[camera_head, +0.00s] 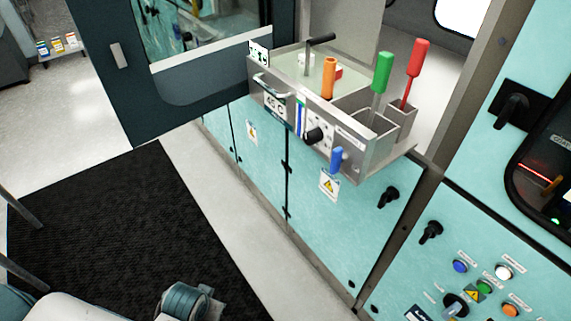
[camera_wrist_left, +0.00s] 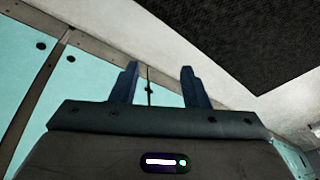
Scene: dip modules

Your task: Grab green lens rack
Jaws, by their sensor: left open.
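A rack with a green handle (camera_head: 382,72) stands upright at the right end of a steel bath unit (camera_head: 350,155). Its thin stem goes down into a grey compartment, and its lower part is hidden there. I take it to be the green lens rack. My left gripper (camera_wrist_left: 159,84) shows in the left wrist view with its two dark blue fingers apart and nothing between them. It points at the teal cabinet front and floor, and no rack is in that view. My right gripper is in neither view.
A red handle (camera_head: 418,58) stands right of the green one, and an orange handle (camera_head: 329,78) stands left of it in the bath. A blue lever (camera_head: 337,158) and a black knob (camera_head: 314,136) stick out in front. A dark open door (camera_head: 190,85) is at left.

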